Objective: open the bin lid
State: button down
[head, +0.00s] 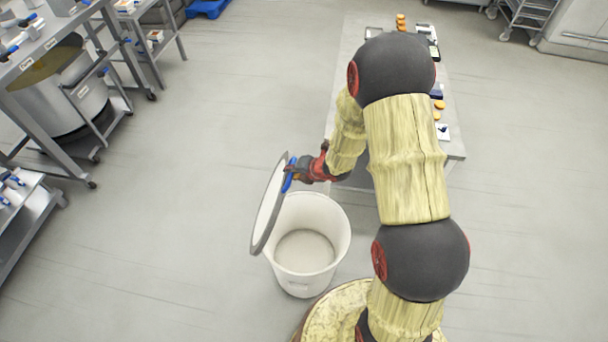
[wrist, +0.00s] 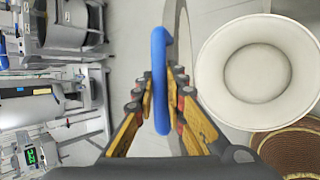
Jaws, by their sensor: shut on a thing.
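The white bin (head: 308,245) stands on the floor in front of me, with its mouth uncovered and its inside empty. It also shows at the right in the wrist view (wrist: 221,62). The round lid (head: 268,205) is tilted nearly upright at the bin's left side; I cannot tell whether it is attached to the rim. Its blue handle (head: 288,174) faces right. My gripper (head: 299,171) is shut on this handle. In the wrist view the handle (wrist: 159,75) stands between the two fingers, and the lid shows nearly edge-on (wrist: 180,30) beyond it.
A long grey table (head: 351,60) with small orange and dark items stands behind my arm. Metal racks (head: 45,60) and a large pot (head: 62,95) are at the left. The floor between the racks and the bin is clear.

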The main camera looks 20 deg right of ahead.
jog(key=shift+w+a+r, duration=0.4)
jog(key=shift+w+a, duration=0.2)
jog(key=shift+a, duration=0.25)
jog(key=c, duration=1.8)
grip_release()
jog(key=v, duration=1.2)
jog(key=shift+d+f, duration=0.1)
